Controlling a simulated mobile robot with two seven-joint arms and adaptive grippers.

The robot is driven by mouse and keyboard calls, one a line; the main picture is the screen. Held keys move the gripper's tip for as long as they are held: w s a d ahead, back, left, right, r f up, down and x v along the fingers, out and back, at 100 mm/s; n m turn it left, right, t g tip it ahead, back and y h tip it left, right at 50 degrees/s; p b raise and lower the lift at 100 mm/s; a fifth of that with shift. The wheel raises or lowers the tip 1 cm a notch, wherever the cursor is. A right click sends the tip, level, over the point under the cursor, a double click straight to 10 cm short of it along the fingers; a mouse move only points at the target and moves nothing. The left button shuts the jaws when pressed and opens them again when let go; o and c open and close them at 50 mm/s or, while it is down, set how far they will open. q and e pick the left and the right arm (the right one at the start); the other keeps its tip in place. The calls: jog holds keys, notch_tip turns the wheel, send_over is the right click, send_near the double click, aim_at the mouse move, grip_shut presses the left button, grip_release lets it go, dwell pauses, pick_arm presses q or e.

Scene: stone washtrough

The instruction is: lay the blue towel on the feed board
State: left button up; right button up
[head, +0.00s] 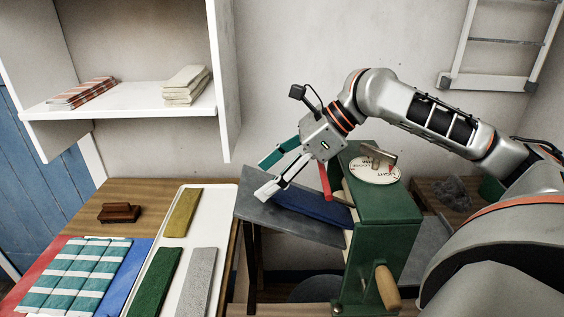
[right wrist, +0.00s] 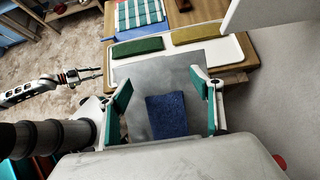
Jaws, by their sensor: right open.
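The blue towel (head: 313,206) lies flat on the grey feed board (head: 262,213), close to the green machine (head: 385,235). In the right wrist view the towel (right wrist: 167,115) rests on the board (right wrist: 165,72), between and below the fingers, with its near end at the machine's edge. My right gripper (head: 264,177) is open and empty above the board's outer end, its fingers apart from the towel. In the right wrist view my left gripper (right wrist: 88,75) is small at the left; its jaw state is unclear.
A white tray (head: 223,196) with yellow, green and grey cloths lies left of the board. A checked teal cloth (head: 78,275) and a brown brush (head: 120,213) are further left. The machine has a red lever (head: 325,182) and wooden crank handle (head: 387,288). A shelf (head: 135,101) hangs above.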

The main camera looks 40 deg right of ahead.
jog(key=v, duration=1.1)
jog(key=shift+s+d+r, duration=0.15)
jog(key=shift+d+r, duration=0.05)
jog(key=shift+r, duration=0.1)
dwell(1.0)
